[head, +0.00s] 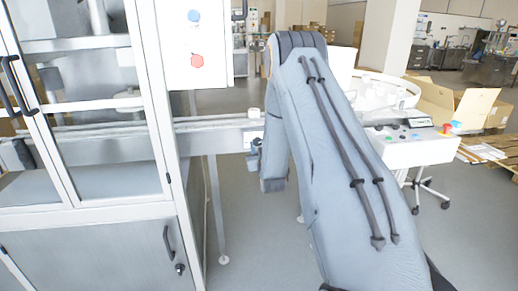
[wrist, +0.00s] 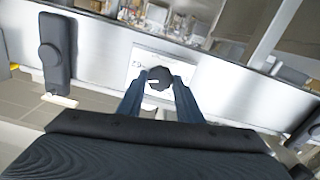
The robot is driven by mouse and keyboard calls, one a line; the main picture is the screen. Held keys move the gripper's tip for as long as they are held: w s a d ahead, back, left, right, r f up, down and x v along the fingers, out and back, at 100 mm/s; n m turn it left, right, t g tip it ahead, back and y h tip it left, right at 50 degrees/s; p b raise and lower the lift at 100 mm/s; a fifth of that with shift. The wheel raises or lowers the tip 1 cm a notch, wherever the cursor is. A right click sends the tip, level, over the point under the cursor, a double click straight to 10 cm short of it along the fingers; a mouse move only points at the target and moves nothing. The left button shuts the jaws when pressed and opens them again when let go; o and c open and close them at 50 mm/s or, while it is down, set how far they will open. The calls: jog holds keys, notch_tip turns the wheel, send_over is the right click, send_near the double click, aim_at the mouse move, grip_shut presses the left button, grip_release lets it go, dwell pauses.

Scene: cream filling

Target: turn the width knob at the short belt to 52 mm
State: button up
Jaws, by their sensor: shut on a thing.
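In the wrist view a dark round knob (wrist: 160,79) with a light pointer mark sits on a pale scale plate (wrist: 142,66) on the side of the metal belt frame (wrist: 97,47). My gripper (wrist: 160,88) is shut on the knob, with one finger on each side of it. The scale figures are too small to read. In the head view the short belt (head: 215,123) runs out from the glazed cabinet, and my arm covers its right part.
A glazed cabinet (head: 90,208) with black handles stands at the left. A white machine with a control panel (head: 415,148) stands at the right. Open floor lies below the belt.

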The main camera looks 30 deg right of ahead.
jog(key=n+b, duration=0.1)
jog(key=n, duration=0.3)
jog(key=shift+n, duration=0.3)
jog(key=n+b, duration=0.2)
jog(key=n, duration=0.2)
jog(key=shift+f, duration=0.1)
jog(key=n+b, duration=0.1)
jog(key=n, duration=0.3)
jog(key=n+b, duration=0.1)
jog(key=n, duration=0.3)
jog(key=shift+n+b, duration=0.35)
jog(key=shift+n, duration=0.05)
jog(key=o, duration=1)
jog(key=shift+o, duration=0.2)
jog(key=shift+s, duration=0.15)
